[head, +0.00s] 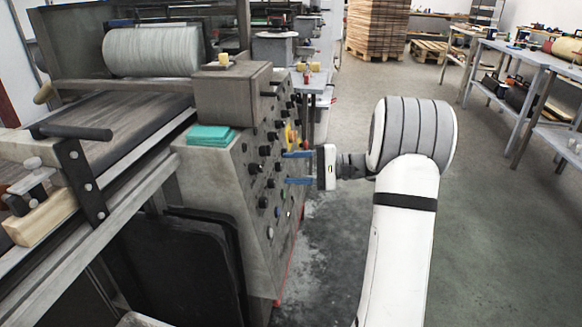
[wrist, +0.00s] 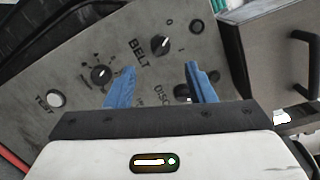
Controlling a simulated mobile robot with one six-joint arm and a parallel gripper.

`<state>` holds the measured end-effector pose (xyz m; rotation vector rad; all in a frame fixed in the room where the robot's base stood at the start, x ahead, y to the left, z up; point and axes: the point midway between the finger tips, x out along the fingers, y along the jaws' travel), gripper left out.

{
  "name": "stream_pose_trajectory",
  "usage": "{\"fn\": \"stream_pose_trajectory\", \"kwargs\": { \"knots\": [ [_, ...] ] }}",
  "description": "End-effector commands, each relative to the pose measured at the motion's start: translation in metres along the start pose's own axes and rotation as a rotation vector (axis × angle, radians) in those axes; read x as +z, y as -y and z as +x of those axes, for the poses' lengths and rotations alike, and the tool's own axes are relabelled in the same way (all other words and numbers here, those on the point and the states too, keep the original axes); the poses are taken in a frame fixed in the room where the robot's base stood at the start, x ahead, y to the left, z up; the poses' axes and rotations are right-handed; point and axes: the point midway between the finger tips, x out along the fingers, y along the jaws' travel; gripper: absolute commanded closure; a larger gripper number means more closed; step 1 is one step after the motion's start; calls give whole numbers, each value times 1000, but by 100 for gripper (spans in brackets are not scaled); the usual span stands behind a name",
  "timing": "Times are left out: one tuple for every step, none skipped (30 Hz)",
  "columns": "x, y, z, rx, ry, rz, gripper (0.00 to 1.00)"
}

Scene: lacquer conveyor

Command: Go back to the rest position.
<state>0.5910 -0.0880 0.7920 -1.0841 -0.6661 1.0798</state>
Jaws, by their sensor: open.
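My gripper (head: 299,168) is at the end of my white arm, in front of the knob-covered control panel (head: 252,165) of the conveyor machine in the head view. Its two blue fingers are apart and point at the panel. In the wrist view my gripper (wrist: 160,85) shows open with nothing between the fingers. Beyond the fingers is a black knob (wrist: 160,44) beside the label BELT. Another knob (wrist: 101,74) is left of the left finger. A white TEST button (wrist: 56,98) is further left. A dark control by the right finger is partly hidden. I cannot tell whether the fingers touch the panel.
A grey box (head: 232,95) and a teal stack (head: 210,134) sit on top of the panel housing. The belt (head: 100,125) and its rails are at left. Workbenches (head: 535,60) stand along the right. The floor (head: 490,220) right of my arm is clear.

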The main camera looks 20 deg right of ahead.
Motion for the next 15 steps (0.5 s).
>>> {"fn": "stream_pose_trajectory", "kwargs": {
  "knots": [
    [0,0,0,0,0,0,51],
    [0,0,0,0,0,0,51],
    [0,0,0,0,0,0,51],
    [0,0,0,1,0,0,51],
    [2,2,1,4,1,0,51],
    [6,4,3,15,3,0,51],
    [11,7,5,30,6,-1,51],
    [17,11,9,52,10,-1,51],
    [30,16,15,91,16,2,51],
    [41,21,20,128,22,1,51],
    [54,26,25,172,27,0,51],
    [74,32,33,239,34,-3,51],
    [90,36,38,294,39,-6,51],
    [106,39,42,353,43,-13,51],
    [128,42,46,433,46,-22,51]
  ]
}}
